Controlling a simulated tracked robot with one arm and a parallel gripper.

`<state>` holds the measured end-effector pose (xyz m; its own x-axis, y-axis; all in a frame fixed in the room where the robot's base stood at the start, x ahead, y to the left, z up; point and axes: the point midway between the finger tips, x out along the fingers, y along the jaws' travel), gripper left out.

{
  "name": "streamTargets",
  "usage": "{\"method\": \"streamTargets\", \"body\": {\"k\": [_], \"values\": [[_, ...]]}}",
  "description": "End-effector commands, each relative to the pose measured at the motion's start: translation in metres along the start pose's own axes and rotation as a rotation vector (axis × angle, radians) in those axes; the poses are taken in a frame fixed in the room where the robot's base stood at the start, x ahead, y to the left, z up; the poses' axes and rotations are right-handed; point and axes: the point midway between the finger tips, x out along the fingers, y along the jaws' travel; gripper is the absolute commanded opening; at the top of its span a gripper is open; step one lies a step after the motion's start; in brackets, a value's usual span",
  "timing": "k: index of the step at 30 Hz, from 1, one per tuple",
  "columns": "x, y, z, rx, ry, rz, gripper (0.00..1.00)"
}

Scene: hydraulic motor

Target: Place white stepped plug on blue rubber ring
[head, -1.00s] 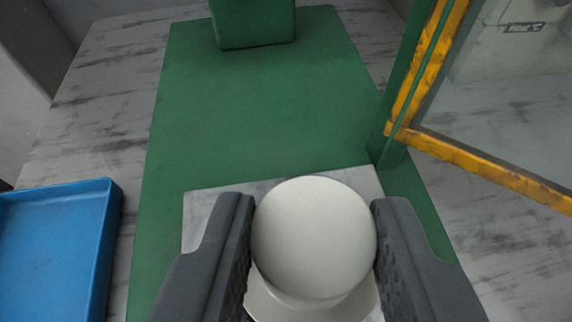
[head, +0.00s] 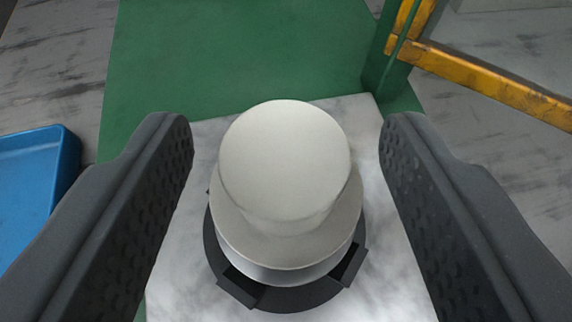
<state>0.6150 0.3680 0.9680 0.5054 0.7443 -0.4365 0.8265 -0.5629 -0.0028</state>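The white stepped plug (head: 284,160) stands at the centre of the head view, its narrower round top above a wider lower step. Below it is a black round part (head: 285,298) with tabs, on a white marbled plate (head: 185,230). No blue rubber ring shows; whatever lies directly under the plug is hidden. My gripper (head: 286,122) is open around the plug, with a clear gap between each dark finger and the plug.
A blue tray (head: 68,160) lies at the left. A green panel (head: 240,50) spreads behind the plate. A yellow-edged frame (head: 490,85) with a green post (head: 382,65) stands at the right, near the right finger. Grey streaked floor shows on both sides.

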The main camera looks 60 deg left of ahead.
Motion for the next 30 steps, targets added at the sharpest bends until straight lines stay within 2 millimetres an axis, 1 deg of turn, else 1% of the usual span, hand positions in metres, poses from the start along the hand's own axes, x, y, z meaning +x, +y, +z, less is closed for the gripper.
{"method": "streamTargets", "body": {"k": [5, 8, 11, 21, 27, 30], "values": [[-0.003, 0.001, 0.000, 0.001, 0.001, 0.001, 0.55], [-0.011, 0.001, 0.000, 0.001, 0.001, 0.000, 0.55], [-0.024, 0.000, -0.001, 0.001, 0.002, 0.000, 0.55], [-0.086, 0.001, -0.002, 0.001, 0.004, 0.003, 0.55], [-0.110, 0.000, -0.001, 0.001, 0.002, 0.000, 0.55], [-0.117, 0.000, -0.001, 0.000, 0.002, 0.000, 0.55]]}}
